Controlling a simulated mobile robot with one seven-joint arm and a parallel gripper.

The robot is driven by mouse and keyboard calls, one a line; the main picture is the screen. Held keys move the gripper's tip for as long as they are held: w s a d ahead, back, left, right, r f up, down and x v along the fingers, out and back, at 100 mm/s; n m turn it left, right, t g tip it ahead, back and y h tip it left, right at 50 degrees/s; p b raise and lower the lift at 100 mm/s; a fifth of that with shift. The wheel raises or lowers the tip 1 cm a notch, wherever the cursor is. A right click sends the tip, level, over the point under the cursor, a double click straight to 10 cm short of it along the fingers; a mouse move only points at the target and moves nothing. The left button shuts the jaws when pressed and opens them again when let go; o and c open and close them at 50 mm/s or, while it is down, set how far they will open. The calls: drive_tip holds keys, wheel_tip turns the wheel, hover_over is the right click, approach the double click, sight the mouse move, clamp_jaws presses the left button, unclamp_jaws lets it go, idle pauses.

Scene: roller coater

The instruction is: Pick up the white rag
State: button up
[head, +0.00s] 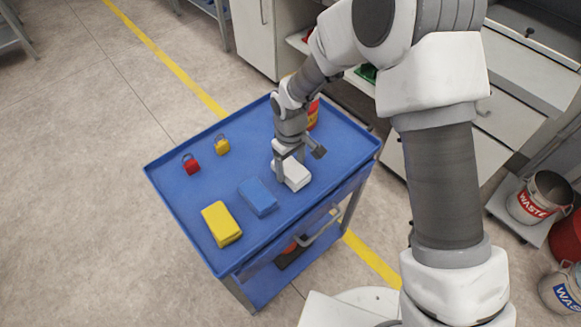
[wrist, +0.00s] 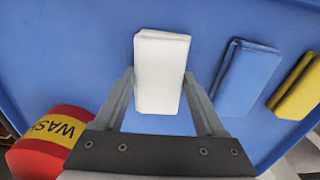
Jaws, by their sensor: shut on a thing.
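The white rag (head: 296,175) is a small white block-like bundle on the blue cart top (head: 190,215), toward its right side. In the wrist view the white rag (wrist: 161,72) lies between the two fingers of my gripper (wrist: 160,88), one along each long side. My gripper (head: 291,164) is shut on the white rag from above in the head view. The rag looks to be at or very near the cart top; I cannot tell whether it is lifted. Part of it is hidden behind the gripper in the head view.
A blue rag (head: 258,197) and a yellow rag (head: 222,223) lie left of the white one. A red padlock (head: 191,165) and a yellow padlock (head: 222,145) are farther left. A red and yellow can (head: 313,115) stands behind my gripper.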

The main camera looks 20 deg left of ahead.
sight(291, 169)
drive_tip(key=r, duration=0.4)
drive_tip(key=shift+s+d+r, duration=0.1)
drive_tip(key=shift+s+d, duration=0.05)
drive_tip(key=shift+s, duration=0.1)
drive_tip(key=s+d+r, duration=0.5)
drive_tip(key=s+r, duration=0.1)
drive_tip(key=s, duration=0.4)
drive_tip(key=shift+r, duration=0.15)
